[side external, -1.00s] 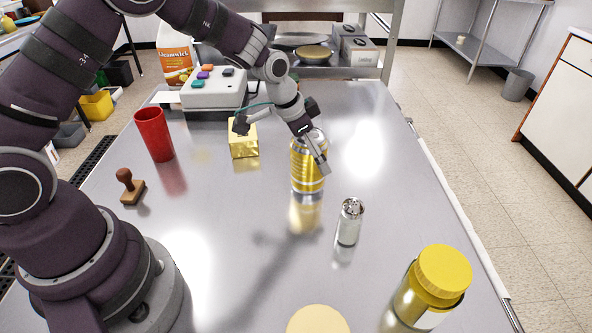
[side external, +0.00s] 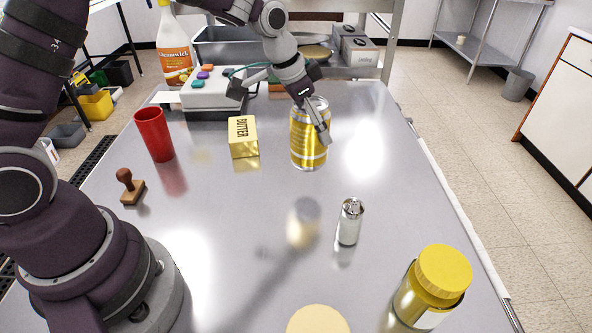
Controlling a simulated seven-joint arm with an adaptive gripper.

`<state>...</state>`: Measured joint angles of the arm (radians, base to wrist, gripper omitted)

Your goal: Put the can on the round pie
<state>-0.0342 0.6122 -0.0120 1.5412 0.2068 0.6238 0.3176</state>
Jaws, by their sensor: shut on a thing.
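The gold and silver can (side external: 309,145) is upright in the side external view. It is raised off the table, with its reflection well below it. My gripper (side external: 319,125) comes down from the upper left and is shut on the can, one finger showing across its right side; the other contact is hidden. A round, flat, tan-topped thing (side external: 317,53), which looks like the pie, sits at the back behind my gripper, partly hidden. A pale yellow round top (side external: 318,321) at the front edge is cut off by the frame; I cannot tell what it is.
A butter box (side external: 243,138), red cup (side external: 154,134) and wooden stamp (side external: 130,187) stand to the left. A button console (side external: 213,92) and spray bottle (side external: 173,50) are behind. A shaker (side external: 349,222) and yellow-lidded jar (side external: 435,285) stand at front right. The table's middle is clear.

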